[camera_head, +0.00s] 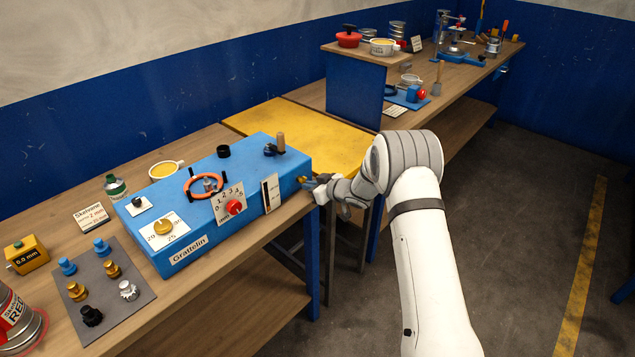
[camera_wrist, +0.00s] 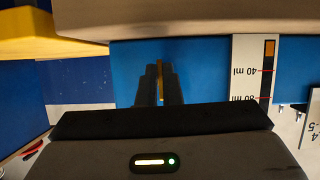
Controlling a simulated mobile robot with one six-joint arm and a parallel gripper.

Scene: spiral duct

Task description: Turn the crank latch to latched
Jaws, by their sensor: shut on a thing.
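The blue box (camera_head: 185,228) stands on the wooden bench. My gripper (camera_head: 308,182) is at the right end of its front face. In the wrist view my dark fingers (camera_wrist: 160,84) are shut on a narrow brass-coloured piece (camera_wrist: 160,80) against the blue face. In the head view a bit of the brass-coloured piece (camera_head: 302,179) shows beside the fingers. Its shape is mostly hidden. An upright wooden handle (camera_head: 281,142) stands by a dark fitting (camera_head: 270,151) on the box top. I cannot tell for sure which of these is the crank latch.
A gauge strip marked in ml (camera_wrist: 252,70) is right of my fingers in the wrist view. A yellow table (camera_head: 310,130) stands behind. The floor to the right is clear.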

